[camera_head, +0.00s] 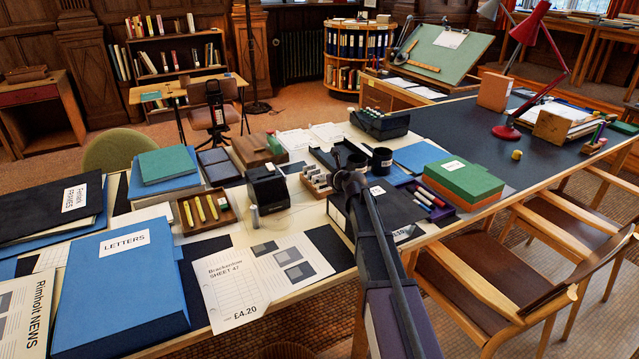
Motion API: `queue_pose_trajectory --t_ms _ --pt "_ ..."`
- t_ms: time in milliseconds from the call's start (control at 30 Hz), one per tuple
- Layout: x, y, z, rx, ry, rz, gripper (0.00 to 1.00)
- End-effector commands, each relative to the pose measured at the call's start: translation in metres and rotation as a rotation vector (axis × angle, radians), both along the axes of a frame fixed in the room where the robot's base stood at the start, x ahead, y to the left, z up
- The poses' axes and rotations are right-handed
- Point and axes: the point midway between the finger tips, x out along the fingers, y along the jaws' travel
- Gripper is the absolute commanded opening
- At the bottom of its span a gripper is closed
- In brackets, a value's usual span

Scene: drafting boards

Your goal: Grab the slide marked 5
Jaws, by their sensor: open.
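A small wooden rack (317,184) holds several upright pale pieces in the middle of the desk. They may be the slides, but any numbers on them are too small to read, so I cannot tell which is marked 5. My gripper (347,180) is at the far end of my dark arm, just right of the rack. It looks open and empty, though its fingers are small and hard to make out. My arm hides part of the desk below it.
A black box (268,188) stands left of the rack, and a black mug (381,161) stands behind and right of my gripper. Green and orange boxes (464,180) are farther right. A printed sheet (262,282) lies at the front. Wooden armchairs (490,285) line the right edge.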

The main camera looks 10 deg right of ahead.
Motion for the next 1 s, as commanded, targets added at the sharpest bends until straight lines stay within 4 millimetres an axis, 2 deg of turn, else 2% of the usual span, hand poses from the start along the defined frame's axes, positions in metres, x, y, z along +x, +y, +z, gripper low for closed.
queue_pose_trajectory --t_ms 400,1000 --pt "0.041 0.012 -0.019 0.0 0.0 0.0 1.0" --pt "0.043 0.012 -0.019 -0.001 0.0 -0.002 1.0"
